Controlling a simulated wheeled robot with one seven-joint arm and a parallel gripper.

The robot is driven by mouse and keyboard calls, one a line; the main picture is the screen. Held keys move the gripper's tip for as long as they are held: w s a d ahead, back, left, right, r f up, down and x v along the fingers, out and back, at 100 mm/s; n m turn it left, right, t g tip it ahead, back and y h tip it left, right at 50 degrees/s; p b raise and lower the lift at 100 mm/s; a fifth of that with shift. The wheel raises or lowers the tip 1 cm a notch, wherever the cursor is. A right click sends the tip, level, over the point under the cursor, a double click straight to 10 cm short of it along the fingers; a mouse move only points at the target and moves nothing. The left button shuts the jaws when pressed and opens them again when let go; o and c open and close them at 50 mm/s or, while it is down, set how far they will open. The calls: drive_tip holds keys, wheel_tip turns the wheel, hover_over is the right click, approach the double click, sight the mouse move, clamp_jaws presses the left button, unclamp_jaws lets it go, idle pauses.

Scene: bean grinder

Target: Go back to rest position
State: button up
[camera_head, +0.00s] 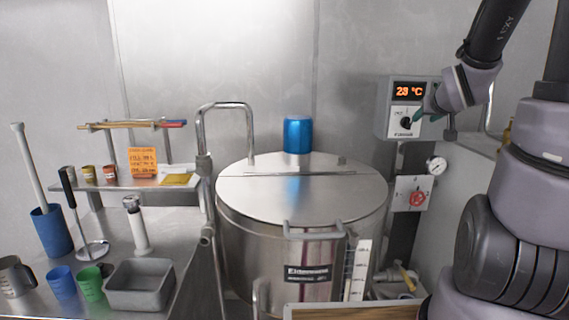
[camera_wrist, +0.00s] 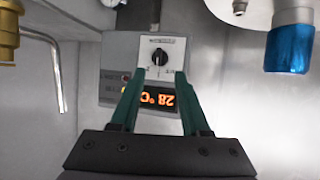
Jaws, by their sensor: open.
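My gripper (camera_head: 433,118) is at the upper right in the head view, in front of the control box (camera_head: 387,123) on the wall. In the wrist view my gripper (camera_wrist: 158,75) shows two green fingers spread apart with nothing between them. The control box also shows in the wrist view (camera_wrist: 122,60), upside down, with a dark knob (camera_wrist: 159,57) just beyond the fingertips. Its orange display (camera_head: 409,91) reads 28 °C. I cannot tell whether a fingertip touches the box.
A large steel kettle (camera_head: 262,205) with a blue cylinder (camera_head: 298,135) at its back stands in the middle. A gauge (camera_head: 436,166) and red knob (camera_head: 417,198) are below the box. A bench (camera_head: 180,222) at left holds cups, a grey bin (camera_head: 139,284) and tools.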

drive_tip(key=s+a+r+m+g+y, duration=0.1)
drive_tip(key=s+a+r+g+y, duration=0.1)
drive_tip(key=s+a, duration=0.5)
drive_tip(key=s+a+r+m+g+y, duration=0.1)
drive_tip(key=s+a+r+g+y, duration=0.1)
drive_tip(key=s+a, duration=0.6)
drive_tip(key=s+r+g, duration=0.1)
drive_tip(key=s+r, duration=0.1)
drive_tip(key=s, duration=0.4)
drive_tip(key=shift+s+g+y, duration=0.3)
drive_tip(key=shift+s+y, duration=0.1)
drive_tip(key=shift+d, duration=0.1)
